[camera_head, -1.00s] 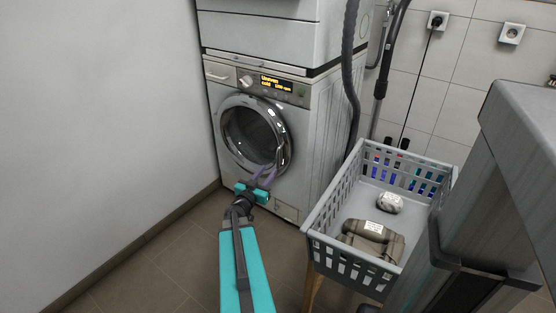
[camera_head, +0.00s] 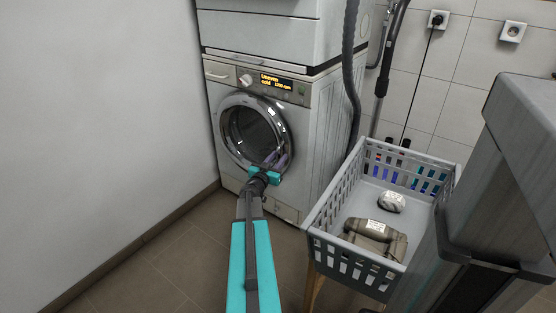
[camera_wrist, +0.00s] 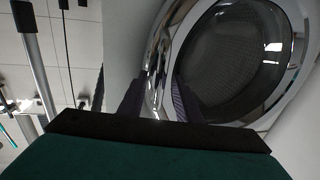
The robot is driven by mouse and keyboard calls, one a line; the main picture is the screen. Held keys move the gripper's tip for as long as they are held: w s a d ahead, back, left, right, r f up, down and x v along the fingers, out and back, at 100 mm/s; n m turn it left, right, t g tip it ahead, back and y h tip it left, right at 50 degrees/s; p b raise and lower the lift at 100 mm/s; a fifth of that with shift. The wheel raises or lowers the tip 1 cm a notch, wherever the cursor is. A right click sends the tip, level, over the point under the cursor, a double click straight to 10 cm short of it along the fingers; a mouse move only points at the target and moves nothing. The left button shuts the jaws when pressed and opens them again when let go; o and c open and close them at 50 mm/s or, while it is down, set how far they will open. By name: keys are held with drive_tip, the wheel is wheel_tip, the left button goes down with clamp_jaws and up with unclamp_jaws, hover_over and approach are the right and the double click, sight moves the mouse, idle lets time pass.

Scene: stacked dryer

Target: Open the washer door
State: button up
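The washer (camera_head: 310,125) stands against the left wall. Its round door (camera_head: 250,132), with dark glass and a chrome rim, looks shut. It also shows in the wrist view (camera_wrist: 235,60), filling the upper right. My gripper (camera_head: 277,155) is at the lower right edge of the door. In the wrist view my gripper (camera_wrist: 159,82) has its two purple-grey fingers apart, with the chrome rim visible between them. I cannot tell whether the fingers touch the rim. The door's handle is not clearly visible behind the fingers.
A dryer (camera_head: 265,35) is stacked on the washer. Grey hoses (camera_head: 350,70) run down beside the machines. The floor (camera_head: 165,255) in front and to the left is clear.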

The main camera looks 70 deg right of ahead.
drive_tip(key=shift+d, duration=0.2)
drive_tip(key=shift+c, duration=0.3)
clamp_jaws()
drive_tip(key=shift+w+a, duration=0.15)
